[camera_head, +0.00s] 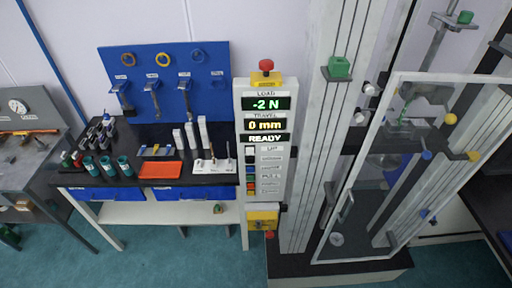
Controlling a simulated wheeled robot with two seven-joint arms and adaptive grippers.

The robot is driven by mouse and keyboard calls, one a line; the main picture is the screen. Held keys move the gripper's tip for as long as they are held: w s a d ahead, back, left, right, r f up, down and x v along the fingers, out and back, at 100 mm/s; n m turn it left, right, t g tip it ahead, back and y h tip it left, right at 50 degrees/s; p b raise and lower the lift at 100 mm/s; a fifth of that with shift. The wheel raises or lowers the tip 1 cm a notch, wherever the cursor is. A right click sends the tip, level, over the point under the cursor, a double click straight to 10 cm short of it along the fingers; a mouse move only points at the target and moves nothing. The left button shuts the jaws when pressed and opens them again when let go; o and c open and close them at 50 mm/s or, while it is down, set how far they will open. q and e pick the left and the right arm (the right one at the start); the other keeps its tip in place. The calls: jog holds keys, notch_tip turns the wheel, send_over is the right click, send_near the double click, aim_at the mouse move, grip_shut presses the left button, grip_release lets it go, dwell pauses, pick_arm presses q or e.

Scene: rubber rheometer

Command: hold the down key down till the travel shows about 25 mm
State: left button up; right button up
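The control panel (264,140) is a tall white column in the middle of the view. Its load display (266,104) reads -2 N, its travel display (266,125) reads 0 mm, and the status display (265,140) below reads READY. Under them runs a column of small keys (250,169) in white, dark, blue and red-orange, with labels to their right. The labels are too small to read surely, so I cannot tell which is the down key. Neither of my grippers is in view, and nothing covers the keys.
A red mushroom button (266,65) tops the panel. Right of it stands the test machine (308,130) with a framed clear door (345,215). To the left, a dark bench (110,178) holds cups, white strips and an orange tray (160,170). The teal floor (180,262) in front is mostly clear.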

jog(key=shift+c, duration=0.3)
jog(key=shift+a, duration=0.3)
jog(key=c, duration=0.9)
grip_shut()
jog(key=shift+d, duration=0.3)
